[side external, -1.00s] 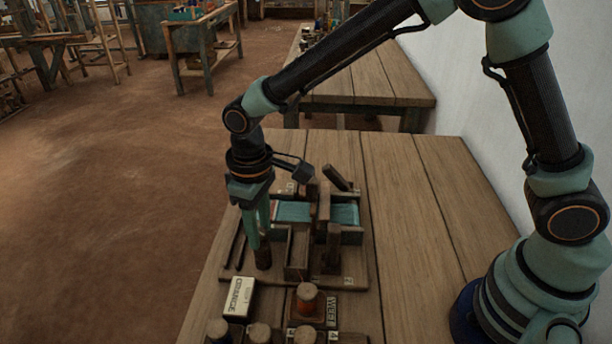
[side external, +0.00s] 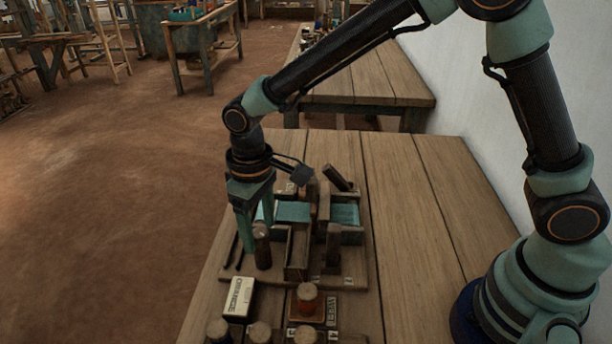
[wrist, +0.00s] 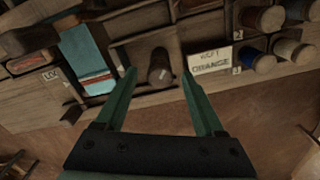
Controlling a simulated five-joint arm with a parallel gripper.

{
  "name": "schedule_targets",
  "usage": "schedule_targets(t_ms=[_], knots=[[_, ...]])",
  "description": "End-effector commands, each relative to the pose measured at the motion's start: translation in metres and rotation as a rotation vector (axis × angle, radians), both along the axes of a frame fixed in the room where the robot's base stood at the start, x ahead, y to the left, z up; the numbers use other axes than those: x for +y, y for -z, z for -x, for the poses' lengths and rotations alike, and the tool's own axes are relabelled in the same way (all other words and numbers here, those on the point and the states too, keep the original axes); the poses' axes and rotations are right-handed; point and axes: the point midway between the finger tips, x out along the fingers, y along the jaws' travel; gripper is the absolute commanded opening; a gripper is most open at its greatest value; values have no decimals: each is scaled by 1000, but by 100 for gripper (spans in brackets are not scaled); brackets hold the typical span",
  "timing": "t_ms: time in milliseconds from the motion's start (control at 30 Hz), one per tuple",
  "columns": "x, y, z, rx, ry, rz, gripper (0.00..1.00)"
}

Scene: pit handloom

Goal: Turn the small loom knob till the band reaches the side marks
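The small loom knob (side external: 262,248) is a dark upright wooden peg at the loom's near left. In the wrist view it (wrist: 160,68) has a pale mark on its top. My gripper (side external: 255,236) is open, its green fingers pointing down at the knob. In the wrist view the gripper (wrist: 157,72) has one fingertip on each side of the knob, with visible gaps. The teal band (side external: 293,211) lies flat in the loom frame behind the knob. In the wrist view the band (wrist: 84,55) shows a reddish and a pale stripe. I cannot make out the side marks for certain.
A white ORANGE label box (side external: 239,297) stands in front of the loom. An orange thread spool (side external: 307,299) and several other spools stand beside it. Another dark post (side external: 333,247) rises right of the knob. The table (side external: 430,220) is clear to the right.

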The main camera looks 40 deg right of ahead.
Motion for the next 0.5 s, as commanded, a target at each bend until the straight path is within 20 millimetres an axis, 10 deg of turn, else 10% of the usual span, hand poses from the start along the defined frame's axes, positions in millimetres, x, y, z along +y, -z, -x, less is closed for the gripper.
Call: schedule_targets(t_ms=[500], knots=[[1,-59,-1,-5,0,-3,70]])
